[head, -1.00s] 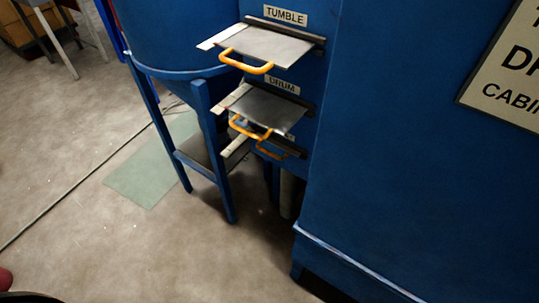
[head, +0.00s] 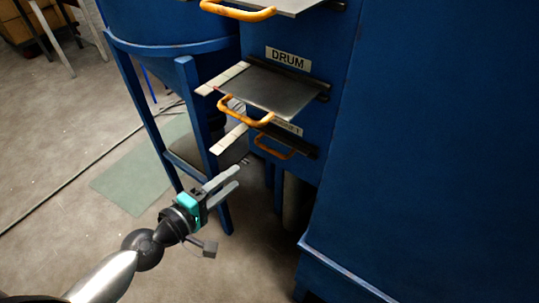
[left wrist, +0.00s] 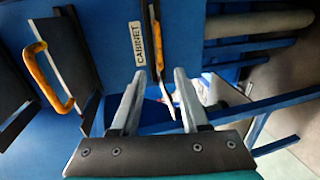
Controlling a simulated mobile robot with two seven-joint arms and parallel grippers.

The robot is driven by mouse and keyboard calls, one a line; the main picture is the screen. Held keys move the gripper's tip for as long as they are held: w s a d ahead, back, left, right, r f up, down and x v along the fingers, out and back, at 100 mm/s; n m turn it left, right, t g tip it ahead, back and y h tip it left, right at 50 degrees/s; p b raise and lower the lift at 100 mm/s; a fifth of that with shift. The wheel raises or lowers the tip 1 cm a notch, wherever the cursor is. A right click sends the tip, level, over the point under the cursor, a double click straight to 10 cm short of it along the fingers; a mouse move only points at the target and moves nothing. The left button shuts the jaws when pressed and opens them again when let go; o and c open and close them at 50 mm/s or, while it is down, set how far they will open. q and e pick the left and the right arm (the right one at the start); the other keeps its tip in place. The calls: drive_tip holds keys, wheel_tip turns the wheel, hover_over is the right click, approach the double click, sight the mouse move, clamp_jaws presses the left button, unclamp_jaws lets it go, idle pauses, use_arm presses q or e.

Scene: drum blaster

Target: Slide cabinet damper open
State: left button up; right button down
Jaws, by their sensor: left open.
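The cabinet damper is the lowest slide, largely hidden under the drum damper in the head view, with its orange handle (head: 275,147) close to the blue cabinet wall. In the left wrist view its handle (left wrist: 157,48) stands edge-on beside the CABINET label (left wrist: 138,43). My left gripper (head: 235,180) is open and empty, below and left of that handle and apart from it. In the left wrist view the two fingers (left wrist: 155,90) point toward the handle, which appears beyond the gap between them. My right gripper is not in view.
The drum damper (head: 285,90) sticks out just above, with its orange handle (head: 245,112) overhanging. Another slide (head: 285,5) is higher up. A blue support leg (head: 190,110) stands left of the slides, near my gripper. The floor (head: 60,190) at left is open.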

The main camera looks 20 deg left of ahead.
use_arm(q)
drive_tip(key=w, duration=0.1)
drive_tip(key=p, duration=0.2)
approach(270, 150)
drive_tip(key=w, duration=0.2)
drive_tip(key=x, duration=0.5)
drive_tip(key=f+b+x, duration=0.1)
drive_tip(key=x, duration=0.2)
drive_tip(key=shift+s+d, duration=0.15)
drive_tip(key=shift+w+d, duration=0.1)
drive_tip(key=shift+w, duration=0.15)
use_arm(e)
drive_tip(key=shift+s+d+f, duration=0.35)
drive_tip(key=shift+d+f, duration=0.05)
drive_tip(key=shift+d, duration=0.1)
use_arm(q)
drive_tip(key=shift+c, duration=0.2)
